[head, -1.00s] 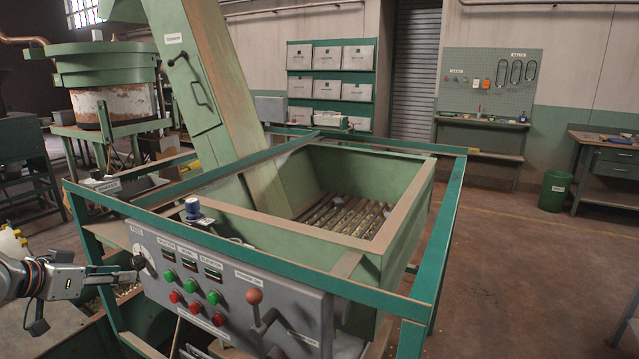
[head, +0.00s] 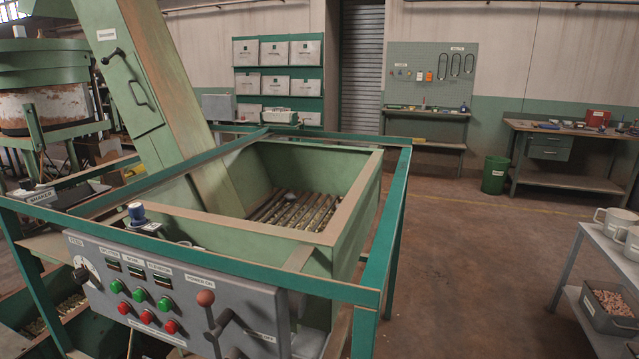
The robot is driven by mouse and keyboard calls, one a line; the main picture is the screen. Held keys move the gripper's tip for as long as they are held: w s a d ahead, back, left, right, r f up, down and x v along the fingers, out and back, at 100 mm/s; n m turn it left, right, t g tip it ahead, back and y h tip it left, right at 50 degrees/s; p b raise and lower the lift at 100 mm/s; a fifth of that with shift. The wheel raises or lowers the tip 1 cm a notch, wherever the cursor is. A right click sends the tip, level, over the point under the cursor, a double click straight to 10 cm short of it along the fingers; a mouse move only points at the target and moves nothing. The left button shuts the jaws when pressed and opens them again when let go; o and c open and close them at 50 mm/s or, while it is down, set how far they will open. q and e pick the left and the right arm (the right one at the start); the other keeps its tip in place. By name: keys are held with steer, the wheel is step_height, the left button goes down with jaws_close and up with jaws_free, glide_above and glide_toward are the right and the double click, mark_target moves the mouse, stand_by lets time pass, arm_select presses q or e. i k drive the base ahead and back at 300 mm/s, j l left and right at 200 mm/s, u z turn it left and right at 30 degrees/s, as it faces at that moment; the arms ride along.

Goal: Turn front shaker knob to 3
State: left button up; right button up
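The dial's marks are too small to read, so I cannot tell the setting. Neither of my grippers shows in the head view, and nothing of mine touches the knob.
Green buttons (head: 140,295) and red buttons (head: 147,317) sit right of the knob. A red-ball lever (head: 206,300) stands out from the panel. The green frame rail (head: 300,289) runs above. Open floor (head: 470,260) lies to the right.

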mark_target(28, 184)
steer(key=u, duration=1.55)
steer(key=z, duration=0.6)
steer(key=i+j+z, duration=0.1)
steer(key=z, duration=0.25)
steer(key=j+z, duration=0.6)
steer(key=z, duration=0.15)
steer(key=j+z, duration=0.5)
steer(key=j, duration=0.85)
steer(key=k+j, duration=0.15)
steer(key=j, duration=0.15)
steer(key=j+z, duration=0.1)
steer(key=j, duration=0.25)
steer(key=k, duration=0.05)
